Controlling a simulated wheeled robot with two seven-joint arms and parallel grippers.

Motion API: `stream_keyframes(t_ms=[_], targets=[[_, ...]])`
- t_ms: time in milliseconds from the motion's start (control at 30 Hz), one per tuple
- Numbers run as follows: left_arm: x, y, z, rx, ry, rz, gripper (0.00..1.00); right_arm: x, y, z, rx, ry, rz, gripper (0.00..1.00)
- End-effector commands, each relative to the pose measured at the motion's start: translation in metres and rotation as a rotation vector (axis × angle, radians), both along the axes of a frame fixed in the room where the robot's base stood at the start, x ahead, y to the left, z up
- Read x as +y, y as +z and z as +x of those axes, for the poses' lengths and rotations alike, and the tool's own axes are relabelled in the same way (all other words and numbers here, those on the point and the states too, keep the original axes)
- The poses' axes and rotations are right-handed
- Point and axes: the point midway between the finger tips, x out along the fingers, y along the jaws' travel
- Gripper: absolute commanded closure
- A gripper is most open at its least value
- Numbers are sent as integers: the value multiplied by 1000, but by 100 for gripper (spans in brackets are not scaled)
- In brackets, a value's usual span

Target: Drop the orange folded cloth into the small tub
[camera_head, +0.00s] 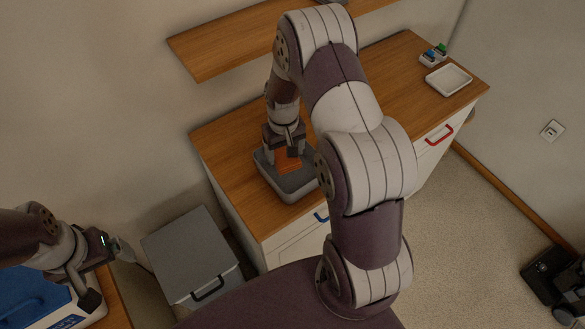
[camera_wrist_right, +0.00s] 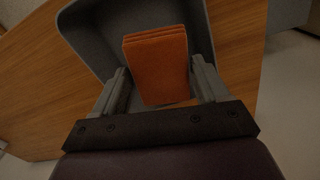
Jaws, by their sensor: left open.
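The orange folded cloth (camera_head: 288,163) is at my right gripper (camera_head: 283,146), over the inside of the small grey tub (camera_head: 297,188) on the wooden top. The gap between cloth and tub floor cannot be judged. My left gripper (camera_head: 105,270) is open at the lower left, far from the tub.
The wooden cabinet top (camera_head: 385,62) carries a white tray (camera_head: 448,79) and small blue and green items (camera_head: 433,55) at its far right. A shelf (camera_head: 225,45) hangs above. A grey lidded box (camera_head: 190,252) stands left of the cabinet. A blue object (camera_head: 30,298) is at lower left.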

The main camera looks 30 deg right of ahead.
Motion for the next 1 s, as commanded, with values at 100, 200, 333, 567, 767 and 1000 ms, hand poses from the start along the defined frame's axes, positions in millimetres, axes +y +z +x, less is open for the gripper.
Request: stream_keyframes(t_ms=[100, 200, 333, 567, 767, 1000], targets=[[0, 0, 0, 0, 0, 0, 6, 0, 0, 0, 0, 0, 0, 1], [0, 0, 0, 0, 0, 0, 6, 0, 0, 0, 0, 0, 0, 1], [0, 0, 0, 0, 0, 0, 6, 0, 1, 0, 0, 0, 0, 1], [0, -10, 0, 0, 0, 0, 6, 0, 39, 2, -6, 0, -2, 1], [0, -19, 0, 0, 0, 0, 6, 0, 92, 2, -5, 0, -2, 1], [0, -22, 0, 0, 0, 0, 6, 0, 124, 1, 2, 0, 0, 1]])
